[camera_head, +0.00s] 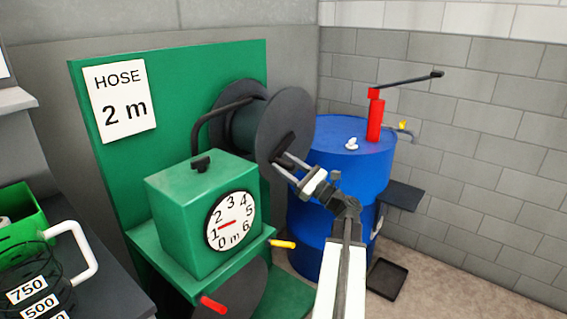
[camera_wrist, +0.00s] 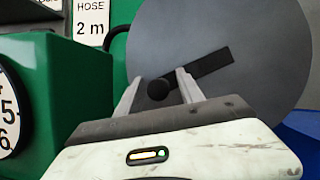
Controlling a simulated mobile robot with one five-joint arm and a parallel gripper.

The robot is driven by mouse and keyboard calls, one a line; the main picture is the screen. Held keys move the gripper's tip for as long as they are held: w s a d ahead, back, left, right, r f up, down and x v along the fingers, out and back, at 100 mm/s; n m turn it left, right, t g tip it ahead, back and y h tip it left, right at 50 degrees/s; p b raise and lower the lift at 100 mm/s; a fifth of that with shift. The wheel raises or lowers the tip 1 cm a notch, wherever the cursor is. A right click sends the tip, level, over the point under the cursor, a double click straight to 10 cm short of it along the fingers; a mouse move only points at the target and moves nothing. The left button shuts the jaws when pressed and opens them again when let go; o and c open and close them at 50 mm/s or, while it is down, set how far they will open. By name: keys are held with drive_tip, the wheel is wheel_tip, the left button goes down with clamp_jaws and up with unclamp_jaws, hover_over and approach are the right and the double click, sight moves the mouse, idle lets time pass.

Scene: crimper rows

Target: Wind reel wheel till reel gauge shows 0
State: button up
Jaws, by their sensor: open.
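The reel wheel (camera_head: 300,118) is a dark grey disc on the green stand, with a black crank bar and a round knob (camera_wrist: 158,89) on its face. It fills much of the wrist view (camera_wrist: 250,35). The reel gauge (camera_head: 231,221) is a round white dial on the green box, marked 0 to 6 m. Its red needle points at about 1. My gripper (camera_head: 280,163) is open at the wheel's face. In the wrist view its fingertips (camera_wrist: 157,82) stand on either side of the knob. I cannot tell whether they touch it.
A sign (camera_head: 123,101) reads "HOSE 2 m". A blue drum (camera_head: 330,190) with a red lever pump (camera_head: 375,118) stands behind my arm at right. A red handle (camera_head: 213,304) and a yellow lever (camera_head: 283,244) stick out below the box. A clear jug (camera_head: 35,275) stands at left.

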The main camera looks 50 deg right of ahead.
clamp_jaws()
idle(1.4)
